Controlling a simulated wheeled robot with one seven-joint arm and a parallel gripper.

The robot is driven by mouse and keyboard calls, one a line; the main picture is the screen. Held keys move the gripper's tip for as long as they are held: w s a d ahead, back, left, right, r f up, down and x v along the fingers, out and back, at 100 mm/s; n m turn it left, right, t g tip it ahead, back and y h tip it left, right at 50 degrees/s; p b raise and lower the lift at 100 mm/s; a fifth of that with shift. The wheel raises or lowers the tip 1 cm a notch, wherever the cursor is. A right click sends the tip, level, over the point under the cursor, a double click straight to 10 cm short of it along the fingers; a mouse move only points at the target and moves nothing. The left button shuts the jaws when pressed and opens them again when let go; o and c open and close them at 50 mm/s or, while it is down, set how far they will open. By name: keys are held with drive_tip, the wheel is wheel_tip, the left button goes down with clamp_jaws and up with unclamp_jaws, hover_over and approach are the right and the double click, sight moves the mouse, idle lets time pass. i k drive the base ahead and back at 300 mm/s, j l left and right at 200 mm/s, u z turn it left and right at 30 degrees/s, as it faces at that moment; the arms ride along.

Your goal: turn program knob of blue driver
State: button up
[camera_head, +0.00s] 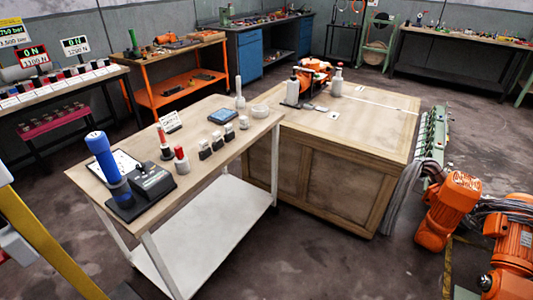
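The blue driver (102,160) is a tall blue cylinder with a rounded top and a darker lower part. It stands tilted slightly left on the near left corner of a light wooden table (222,160). Its foot meets a black stand (128,203). A dark grey box-shaped unit (153,182) sits on the right of this stand. The program knob cannot be made out at this size. My gripper is not in view.
A wooden cabinet (340,190) adjoins on the right. Orange motors (448,210) are at far right. Grey floor (330,265) is open in front.

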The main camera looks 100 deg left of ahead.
sight(140, 165)
drive_tip(key=u, duration=3.3)
